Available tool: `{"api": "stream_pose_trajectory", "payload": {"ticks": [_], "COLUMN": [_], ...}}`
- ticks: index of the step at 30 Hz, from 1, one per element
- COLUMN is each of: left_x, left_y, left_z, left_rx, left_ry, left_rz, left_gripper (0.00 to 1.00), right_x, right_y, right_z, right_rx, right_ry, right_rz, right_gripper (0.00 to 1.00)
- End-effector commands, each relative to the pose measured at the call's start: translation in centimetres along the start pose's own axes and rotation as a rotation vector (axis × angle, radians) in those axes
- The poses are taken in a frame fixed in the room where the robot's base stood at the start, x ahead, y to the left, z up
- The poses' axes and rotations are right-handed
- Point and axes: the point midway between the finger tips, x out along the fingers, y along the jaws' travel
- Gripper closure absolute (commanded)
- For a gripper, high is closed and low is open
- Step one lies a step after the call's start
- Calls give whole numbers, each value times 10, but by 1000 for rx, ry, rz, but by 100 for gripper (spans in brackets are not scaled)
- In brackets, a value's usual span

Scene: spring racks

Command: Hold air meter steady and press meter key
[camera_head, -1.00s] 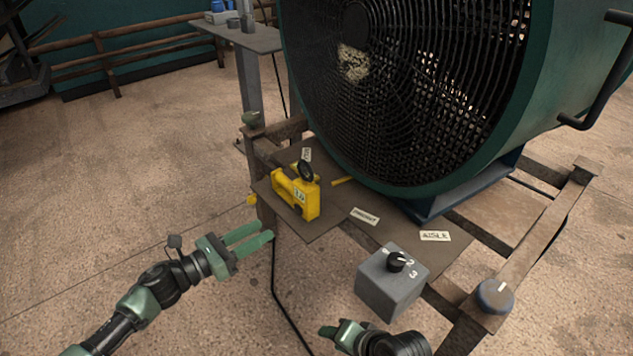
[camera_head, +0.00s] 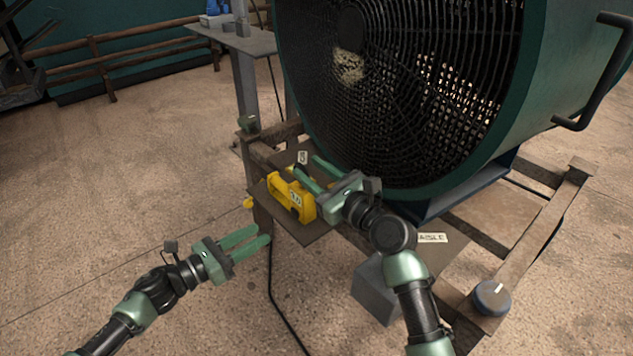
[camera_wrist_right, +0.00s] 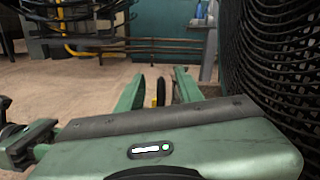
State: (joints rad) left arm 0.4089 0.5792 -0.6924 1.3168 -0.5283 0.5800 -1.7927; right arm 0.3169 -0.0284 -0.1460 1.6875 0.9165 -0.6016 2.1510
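The yellow air meter (camera_head: 283,195) stands on the brown board in front of the big fan, in the head view. My right gripper (camera_head: 306,163) reaches over it from the right and hides most of its dark round head. In the right wrist view the meter's dark round part (camera_wrist_right: 161,92) shows between the two spread fingers, with a gap on each side. I cannot see the meter key clearly. My left gripper (camera_head: 264,237) is open and empty, in front of and below the meter, apart from it.
The large green fan (camera_head: 430,90) stands close behind my right gripper. A grey switch box (camera_head: 377,290) is partly hidden under my right arm.

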Motion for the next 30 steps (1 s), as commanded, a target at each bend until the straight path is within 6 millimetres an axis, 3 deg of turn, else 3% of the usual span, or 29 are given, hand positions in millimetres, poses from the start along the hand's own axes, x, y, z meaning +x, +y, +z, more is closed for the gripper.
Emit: {"api": "stream_pose_trajectory", "payload": {"ticks": [3, 7, 21, 30], "left_x": [0, 0, 0, 0], "left_y": [0, 0, 0, 0], "left_z": [0, 0, 0, 0], "left_rx": [0, 0, 0, 0], "left_ry": [0, 0, 0, 0], "left_rz": [0, 0, 0, 0], "left_gripper": [64, 64, 64, 64], "right_x": [-8, -4, 59, 67], "right_y": [1, 1, 3, 3], "right_z": [-17, -24, -26, -26], "right_rx": [150, 208, 204, 204], "right_ry": [16, 22, 25, 24], "right_rz": [10, 15, 17, 15], "right_gripper": [64, 64, 64, 64]}}
